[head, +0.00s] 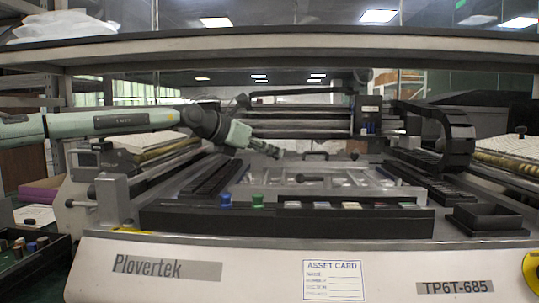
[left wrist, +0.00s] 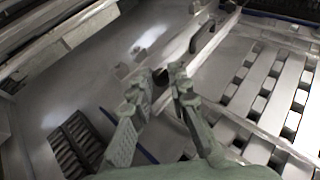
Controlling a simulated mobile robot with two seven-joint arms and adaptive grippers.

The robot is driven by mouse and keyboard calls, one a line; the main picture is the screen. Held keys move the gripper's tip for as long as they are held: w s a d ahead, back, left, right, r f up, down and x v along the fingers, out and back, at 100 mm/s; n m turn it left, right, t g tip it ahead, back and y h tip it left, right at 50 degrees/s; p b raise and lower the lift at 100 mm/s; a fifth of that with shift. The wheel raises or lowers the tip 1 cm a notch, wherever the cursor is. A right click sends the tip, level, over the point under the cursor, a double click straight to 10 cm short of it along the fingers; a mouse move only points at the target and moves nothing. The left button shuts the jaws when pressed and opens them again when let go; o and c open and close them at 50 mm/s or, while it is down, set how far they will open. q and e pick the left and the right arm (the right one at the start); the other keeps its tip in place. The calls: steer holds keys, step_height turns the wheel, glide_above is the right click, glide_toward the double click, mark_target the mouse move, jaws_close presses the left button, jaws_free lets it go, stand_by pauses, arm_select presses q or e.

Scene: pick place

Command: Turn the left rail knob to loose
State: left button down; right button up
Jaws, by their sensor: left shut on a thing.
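My left gripper (head: 276,151) reaches in from the left over the grey bed of the machine (head: 330,173), its fingers pointing down and to the right. In the left wrist view the two green-grey fingers (left wrist: 160,88) are close together at the tips, shut on a small dark knob (left wrist: 160,75) on the grey plate. Most of the knob is hidden between the fingertips, and I cannot read its turned position. In the head view I cannot make out the knob at the fingertips. My right gripper is not in view.
A slatted plate (left wrist: 268,90) with a dark bar handle (left wrist: 202,37) lies right of the fingers. A gantry (head: 300,122) with a black cable chain (head: 445,140) spans the machine.

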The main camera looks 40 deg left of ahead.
arm_select(q)
steer(key=c, duration=1.4)
jaws_free()
steer(key=shift+v, duration=6)
steer(key=shift+s+f, duration=0.1)
steer(key=shift+s, duration=0.05)
